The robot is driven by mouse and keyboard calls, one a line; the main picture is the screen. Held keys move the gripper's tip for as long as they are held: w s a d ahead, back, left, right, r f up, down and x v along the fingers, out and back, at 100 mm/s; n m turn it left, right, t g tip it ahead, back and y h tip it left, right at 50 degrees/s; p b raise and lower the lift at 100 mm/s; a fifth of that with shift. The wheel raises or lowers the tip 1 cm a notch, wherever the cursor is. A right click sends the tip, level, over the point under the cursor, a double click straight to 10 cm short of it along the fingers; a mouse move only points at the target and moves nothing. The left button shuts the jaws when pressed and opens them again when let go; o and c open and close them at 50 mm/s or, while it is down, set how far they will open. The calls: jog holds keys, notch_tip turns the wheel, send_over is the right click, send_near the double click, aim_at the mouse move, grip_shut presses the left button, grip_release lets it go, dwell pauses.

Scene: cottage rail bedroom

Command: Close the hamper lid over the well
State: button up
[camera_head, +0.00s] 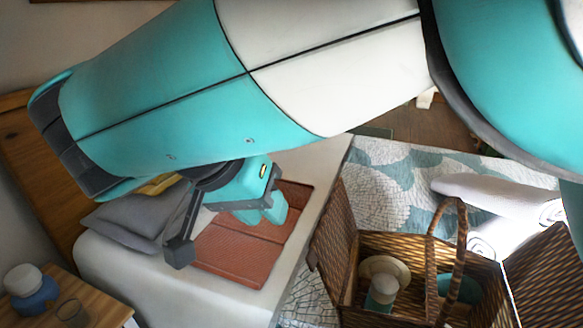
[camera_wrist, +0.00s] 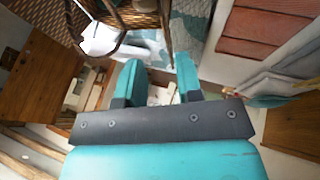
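The brown wicker hamper (camera_head: 395,250) stands at the lower right of the head view, with an arched handle (camera_head: 462,225) across its middle. Its left lid (camera_head: 335,235) stands raised and its right lid (camera_head: 548,280) is tilted open outward. The well is uncovered: a cream-and-teal object (camera_head: 383,280) stands in the left part and a teal item (camera_head: 460,288) lies in the right part. My gripper (camera_head: 262,213) is left of the hamper, above the bed, apart from both lids. In the wrist view its teal fingers (camera_wrist: 158,68) are spread and empty; part of the wicker (camera_wrist: 140,14) shows beyond them.
A bed (camera_head: 150,275) with a terracotta folded cloth (camera_head: 235,250) and grey pillow (camera_head: 125,220) lies at left. A side table (camera_head: 85,300) holds a blue-and-white jar (camera_head: 30,290) and a glass (camera_head: 72,313). White rolls (camera_head: 500,195) lie behind the hamper on a patterned rug (camera_head: 390,165).

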aim_at(313, 258)
jog(key=b+x, duration=0.2)
jog(key=x, duration=1.3)
jog(key=shift+d+f, duration=0.15)
jog(key=shift+f, duration=0.25)
grip_shut()
jog(key=shift+d, duration=0.3)
jog(key=shift+a+b, duration=0.1)
jog(key=shift+b, duration=0.2)
